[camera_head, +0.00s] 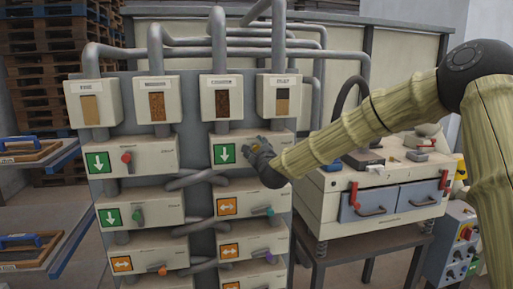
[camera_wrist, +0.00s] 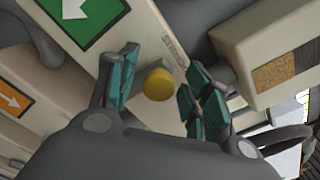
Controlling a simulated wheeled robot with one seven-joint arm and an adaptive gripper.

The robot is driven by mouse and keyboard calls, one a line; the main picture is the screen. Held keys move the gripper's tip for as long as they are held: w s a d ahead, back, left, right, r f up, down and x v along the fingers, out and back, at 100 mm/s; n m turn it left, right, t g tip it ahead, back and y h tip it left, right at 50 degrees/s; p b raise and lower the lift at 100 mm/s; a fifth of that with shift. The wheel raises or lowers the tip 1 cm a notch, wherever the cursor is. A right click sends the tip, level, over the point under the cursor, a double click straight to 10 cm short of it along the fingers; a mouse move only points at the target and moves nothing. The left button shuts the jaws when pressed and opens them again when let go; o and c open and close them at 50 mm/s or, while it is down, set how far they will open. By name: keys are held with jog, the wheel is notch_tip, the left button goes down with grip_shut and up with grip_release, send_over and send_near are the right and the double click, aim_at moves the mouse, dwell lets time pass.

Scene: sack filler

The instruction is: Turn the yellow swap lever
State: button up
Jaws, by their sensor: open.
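The yellow swap lever (camera_wrist: 158,84) shows in the wrist view as a round yellow knob on a cream box (camera_wrist: 140,50). It lies between the two teal-padded fingers of my gripper (camera_wrist: 160,92), which are apart, with a gap on both sides of the knob. In the head view my gripper (camera_head: 256,148) is at the upper right cream box (camera_head: 276,158), beside its green down-arrow sign (camera_head: 224,153). A small bit of yellow shows at the gripper there. The rest of the lever is hidden by my gripper.
Other boxes carry a red lever (camera_head: 126,157), a green lever (camera_head: 137,216), a teal lever (camera_head: 270,211), an orange lever (camera_head: 163,270) and a purple lever (camera_head: 269,257). Grey pipes (camera_head: 190,180) cross between the boxes. A cream machine (camera_head: 318,200) stands to the right.

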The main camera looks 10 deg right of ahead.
grip_shut()
jog(key=shift+d+f+b, duration=0.15)
jog(key=shift+b, duration=0.3)
jog(key=m+b, duration=0.1)
jog(key=b, duration=0.1)
jog(key=d+m+b, duration=0.1)
jog(key=b, duration=0.1)
jog(key=shift+f, duration=0.3)
jog(key=d+f+m+b, duration=0.4)
jog(key=m+b, duration=0.9)
jog(key=b, duration=1.5)
jog(key=shift+d+m, duration=0.3)
jog(key=shift+m, duration=0.1)
jog(key=shift+b, duration=0.3)
